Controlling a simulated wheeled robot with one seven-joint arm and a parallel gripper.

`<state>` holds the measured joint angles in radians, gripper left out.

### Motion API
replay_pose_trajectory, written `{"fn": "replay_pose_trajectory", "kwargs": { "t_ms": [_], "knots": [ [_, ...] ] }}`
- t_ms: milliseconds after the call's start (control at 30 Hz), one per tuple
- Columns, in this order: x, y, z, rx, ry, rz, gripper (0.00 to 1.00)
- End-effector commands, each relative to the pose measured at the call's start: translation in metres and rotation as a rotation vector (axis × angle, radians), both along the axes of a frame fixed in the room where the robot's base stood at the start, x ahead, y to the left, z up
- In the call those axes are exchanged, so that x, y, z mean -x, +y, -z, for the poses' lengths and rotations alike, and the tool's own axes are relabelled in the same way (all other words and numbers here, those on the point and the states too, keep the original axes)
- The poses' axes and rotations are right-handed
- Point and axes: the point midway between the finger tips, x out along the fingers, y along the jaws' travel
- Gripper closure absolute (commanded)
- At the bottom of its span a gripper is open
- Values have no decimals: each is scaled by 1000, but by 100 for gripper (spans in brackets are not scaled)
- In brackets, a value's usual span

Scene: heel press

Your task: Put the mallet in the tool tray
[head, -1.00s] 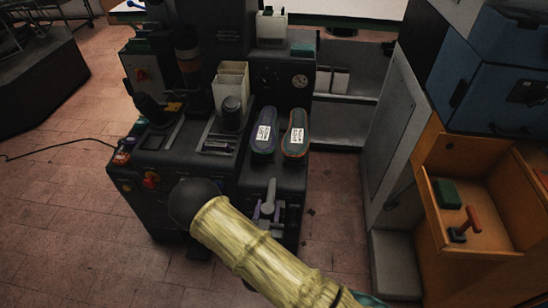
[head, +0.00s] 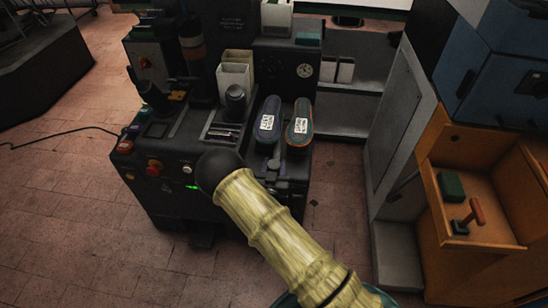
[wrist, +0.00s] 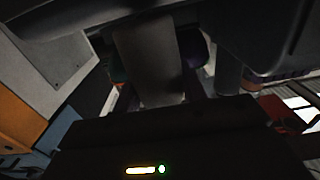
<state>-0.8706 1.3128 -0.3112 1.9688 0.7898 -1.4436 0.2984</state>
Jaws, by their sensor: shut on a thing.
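In the head view my arm, in a yellow ribbed sleeve with a dark round end, reaches over the front of the black press (head: 150,205) and hides my gripper. In the dark wrist view my gripper (wrist: 160,75) seems shut on a grey thing (wrist: 152,60) between dark parts. I cannot tell whether that thing is the mallet. The open orange tray (head: 440,215) is at the right. In it lie a green block (head: 451,186) and a tool with an orange handle and dark foot (head: 468,220); I cannot tell whether this is the mallet.
Two labelled sole-shaped pieces (head: 266,122) (head: 300,126) stand on the press. A grey cabinet (head: 402,120) stands between press and tray, with a blue box (head: 495,70) above. Tiled floor (head: 70,220) is free at the left.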

Motion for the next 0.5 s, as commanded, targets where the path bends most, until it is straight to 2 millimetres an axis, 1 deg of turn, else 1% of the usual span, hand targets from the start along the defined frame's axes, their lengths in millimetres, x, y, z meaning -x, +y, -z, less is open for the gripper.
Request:
{"fn": "replay_pose_trajectory", "kwargs": {
  "t_ms": [133,300,367,500],
  "knots": [
    [-12,-2,-2,-4,-6,2,99],
    [-35,-1,-2,-3,-7,-1,99],
    [-40,0,-2,-2,-6,-4,99],
    [-38,3,0,-2,-5,-8,99]
  ]
}}
